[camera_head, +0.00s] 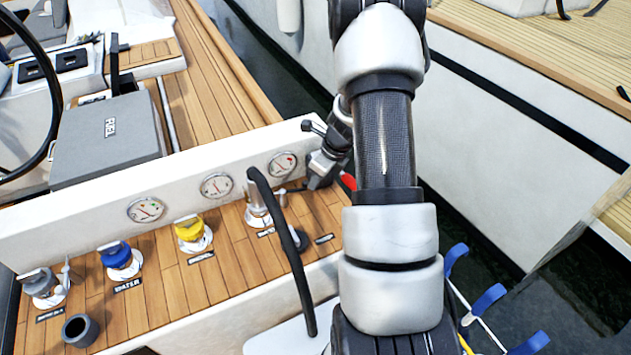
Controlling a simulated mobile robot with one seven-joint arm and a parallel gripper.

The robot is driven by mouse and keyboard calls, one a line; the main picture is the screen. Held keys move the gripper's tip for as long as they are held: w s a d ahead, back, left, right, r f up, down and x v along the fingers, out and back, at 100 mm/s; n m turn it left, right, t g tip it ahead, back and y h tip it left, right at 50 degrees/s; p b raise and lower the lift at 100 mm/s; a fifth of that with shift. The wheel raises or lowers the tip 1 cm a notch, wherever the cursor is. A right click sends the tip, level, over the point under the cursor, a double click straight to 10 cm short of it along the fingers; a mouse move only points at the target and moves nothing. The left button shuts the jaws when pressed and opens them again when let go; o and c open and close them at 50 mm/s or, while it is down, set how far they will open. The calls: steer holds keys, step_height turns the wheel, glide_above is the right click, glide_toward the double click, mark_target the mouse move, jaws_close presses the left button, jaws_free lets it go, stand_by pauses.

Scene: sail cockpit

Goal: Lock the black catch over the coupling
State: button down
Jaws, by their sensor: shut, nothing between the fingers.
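A silvery metal coupling (263,206) stands on a white round base on the teak ledge, below the right-hand gauge. A thick black hose (288,250) arches in front of it and hides part of it. I cannot make out the black catch clearly. It may be among the small dark parts at the coupling's right side. My gripper (308,185) is just right of the coupling, partly behind my forearm. It is shut and empty. I cannot tell whether its tips touch the coupling. A red part (348,182) shows beside it, mostly hidden by my arm.
On the ledge stand a yellow-capped fitting (191,232), a blue-capped one (118,257), a grey one (42,285) and a dark cup (80,330). A white panel with gauges (216,185) rises behind. A grey FUEL box (108,138) sits beyond. Water and another hull lie right.

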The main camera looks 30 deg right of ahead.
steer(key=shift+w+a, duration=0.2)
steer(key=shift+a, duration=0.55)
steer(key=p+v, duration=0.3)
steer(key=v, duration=1.4)
steer(key=shift+r, duration=0.2)
steer(key=shift+s+d, duration=0.1)
steer(key=shift+s, duration=0.05)
